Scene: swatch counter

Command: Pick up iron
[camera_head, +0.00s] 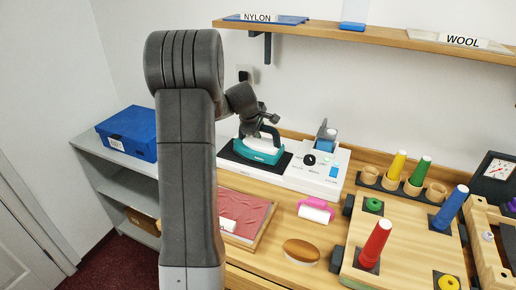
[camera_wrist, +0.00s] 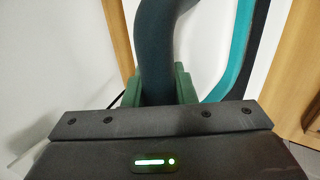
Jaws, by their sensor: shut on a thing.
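In the wrist view the dark handle (camera_wrist: 156,60) runs up between my gripper's green fingers (camera_wrist: 158,88), and a teal strip of the iron (camera_wrist: 236,55) shows at the right. My arm covers part of the counter in the head view.
The white station (camera_head: 318,178) has a knob and a small bottle behind it. A red cloth board (camera_head: 262,232), pink roller (camera_head: 315,209) and brown brush (camera_head: 301,250) lie in front. A peg board (camera_head: 400,245) stands right. A shelf (camera_head: 390,38) runs above.

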